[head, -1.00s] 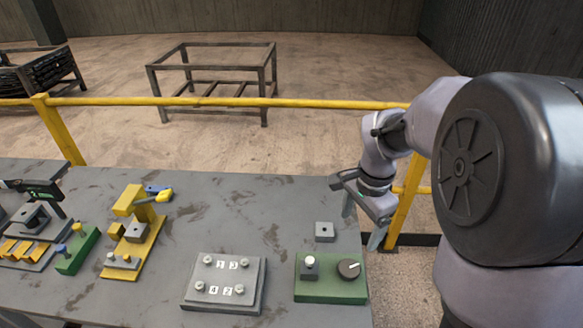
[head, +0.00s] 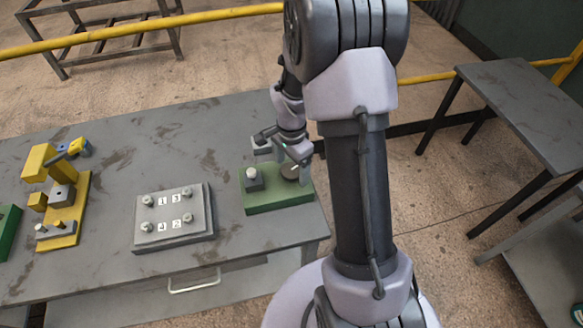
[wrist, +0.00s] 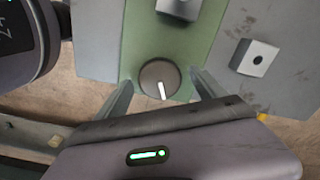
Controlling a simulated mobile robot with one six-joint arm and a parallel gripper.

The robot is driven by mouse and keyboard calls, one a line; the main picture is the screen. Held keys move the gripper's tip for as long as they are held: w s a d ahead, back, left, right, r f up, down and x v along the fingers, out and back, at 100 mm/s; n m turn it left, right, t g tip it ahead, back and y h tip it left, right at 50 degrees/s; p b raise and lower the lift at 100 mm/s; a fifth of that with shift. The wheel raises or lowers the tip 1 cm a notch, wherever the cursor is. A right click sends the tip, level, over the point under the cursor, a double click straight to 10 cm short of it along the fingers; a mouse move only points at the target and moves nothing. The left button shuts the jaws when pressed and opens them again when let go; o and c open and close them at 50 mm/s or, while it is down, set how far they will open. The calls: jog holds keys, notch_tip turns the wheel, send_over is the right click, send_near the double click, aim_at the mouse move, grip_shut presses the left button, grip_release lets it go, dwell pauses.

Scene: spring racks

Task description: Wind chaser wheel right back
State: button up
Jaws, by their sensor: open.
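A round dark wheel (head: 290,172) with a white pointer mark sits at the right end of a green base (head: 276,200) on the bench. In the wrist view the wheel (wrist: 160,79) shows from above, its white mark pointing toward the bottom of the picture, slightly right. My gripper (wrist: 160,88) is open, with one finger on each side of the wheel and visible gaps to it. In the head view my gripper (head: 284,160) is low over the right end of the green base and partly hides the wheel.
A light knob on a grey block (head: 253,178) stands at the base's left end. A loose grey block with a hole (wrist: 255,58) lies close by. A numbered plate with bolts (head: 174,216) and a yellow fixture (head: 62,205) stand farther left. The bench edge is close on the right.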

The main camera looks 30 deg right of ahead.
jog(key=c, duration=1.4)
jog(key=shift+o, duration=0.2)
jog(key=shift+n, duration=0.3)
jog(key=n, duration=0.5)
jog(key=shift+p, duration=0.4)
jog(key=n+p, duration=0.1)
jog(key=n, duration=0.5)
jog(key=shift+r, duration=0.1)
jog(key=n+p, duration=0.1)
jog(key=n, duration=0.5)
jog(key=n+p, duration=0.2)
jog(key=n, duration=0.4)
